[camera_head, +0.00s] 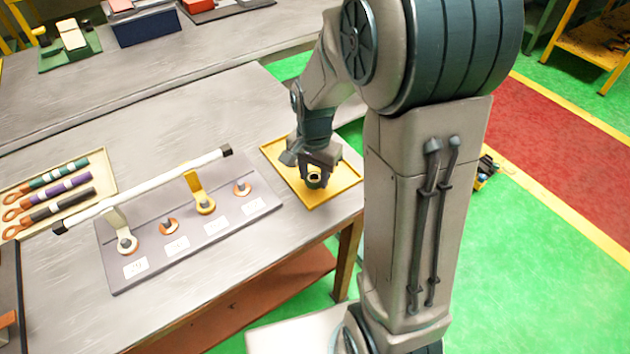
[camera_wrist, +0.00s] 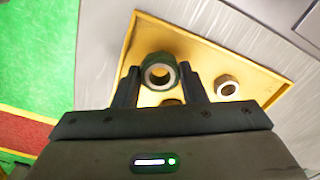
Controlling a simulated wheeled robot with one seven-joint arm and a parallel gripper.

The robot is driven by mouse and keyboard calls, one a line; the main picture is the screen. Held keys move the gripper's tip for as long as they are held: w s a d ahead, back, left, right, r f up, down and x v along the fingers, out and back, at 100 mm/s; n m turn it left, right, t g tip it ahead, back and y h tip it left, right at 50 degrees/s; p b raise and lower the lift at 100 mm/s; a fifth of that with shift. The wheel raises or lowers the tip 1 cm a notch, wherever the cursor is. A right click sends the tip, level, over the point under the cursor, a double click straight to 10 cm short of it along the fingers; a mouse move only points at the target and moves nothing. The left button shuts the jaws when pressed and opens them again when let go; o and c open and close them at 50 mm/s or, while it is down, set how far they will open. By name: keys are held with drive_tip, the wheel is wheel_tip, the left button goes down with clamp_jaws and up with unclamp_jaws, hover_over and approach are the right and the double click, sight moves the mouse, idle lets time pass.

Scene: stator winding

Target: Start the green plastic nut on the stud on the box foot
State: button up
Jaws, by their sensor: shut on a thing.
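My gripper (camera_head: 318,167) is over the yellow tray (camera_head: 340,192) at the table's right end, pointing down. Its fingers are shut on a dark green nut with a pale, round bore (camera_head: 314,179). In the wrist view the green nut (camera_wrist: 158,58) sits between the fingertips (camera_wrist: 158,82); I cannot tell whether it touches the tray. A grey board (camera_head: 150,276) left of the tray carries a cream foot (camera_head: 117,222) and a yellow foot (camera_head: 195,184), each around a stud. I cannot tell which is the box foot. The gripper is apart from both.
A white bar (camera_head: 150,187) with black ends lies across both feet. Two more studs with copper rings (camera_head: 168,226) stand on the board. A tray of banded handles (camera_head: 50,195) is at the left. Bare table lies behind the board.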

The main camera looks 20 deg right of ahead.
wheel_tip(320, 180, up, 7)
drive_tip(key=p, duration=0.4)
drive_tip(key=shift+p, duration=0.4)
